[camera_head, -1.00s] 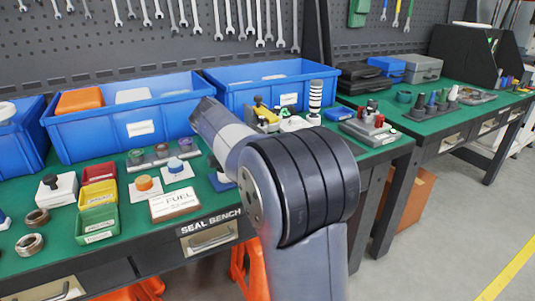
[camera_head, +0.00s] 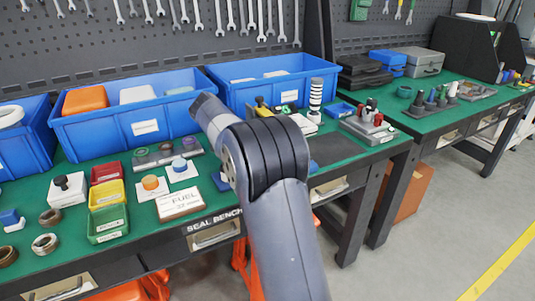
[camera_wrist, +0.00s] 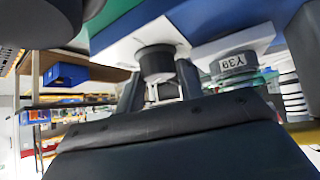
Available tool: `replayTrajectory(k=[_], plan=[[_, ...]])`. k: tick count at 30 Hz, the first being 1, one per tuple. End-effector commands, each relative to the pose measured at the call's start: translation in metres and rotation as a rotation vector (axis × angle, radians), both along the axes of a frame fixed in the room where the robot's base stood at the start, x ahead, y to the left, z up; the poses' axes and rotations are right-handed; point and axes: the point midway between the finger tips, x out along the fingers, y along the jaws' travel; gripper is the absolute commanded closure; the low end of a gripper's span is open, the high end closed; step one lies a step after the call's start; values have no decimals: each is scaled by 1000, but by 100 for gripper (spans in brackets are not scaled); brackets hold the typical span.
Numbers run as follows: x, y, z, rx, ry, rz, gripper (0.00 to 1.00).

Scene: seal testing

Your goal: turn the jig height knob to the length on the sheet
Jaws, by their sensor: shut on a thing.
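A white card marked FUEL (camera_head: 181,203) lies near the bench's front edge in the head view; its smaller second line is too blurred to read. In the wrist view my gripper (camera_wrist: 158,90) is shut on a dark round knob (camera_wrist: 155,60) at a white block (camera_wrist: 125,40). Beside the knob is a grey round part (camera_wrist: 238,63) with a tilted label. In the head view my arm hides the gripper and the knob. A jig with yellow and black parts (camera_head: 262,107) shows partly behind my arm; I cannot tell whether it bears the held knob.
Blue bins (camera_head: 128,128) line the back of the green bench. A black-and-white striped column (camera_head: 316,95) stands behind my arm at the right. Red, yellow and green trays (camera_head: 108,223) and a white block with a black knob (camera_head: 67,188) stand at the left.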

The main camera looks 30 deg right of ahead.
Motion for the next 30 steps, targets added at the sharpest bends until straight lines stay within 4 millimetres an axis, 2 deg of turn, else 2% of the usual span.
replayTrajectory(k=[9, 10, 13, 23, 30], plan=[[-1, 1, -3, 6, 6, -1, 88], [-1, 1, -3, 6, 6, -1, 63], [-1, 1, -3, 6, 5, -1, 56], [2, 5, 4, 2, 1, 1, 56], [12, 34, 36, 3, 1, 3, 56]])
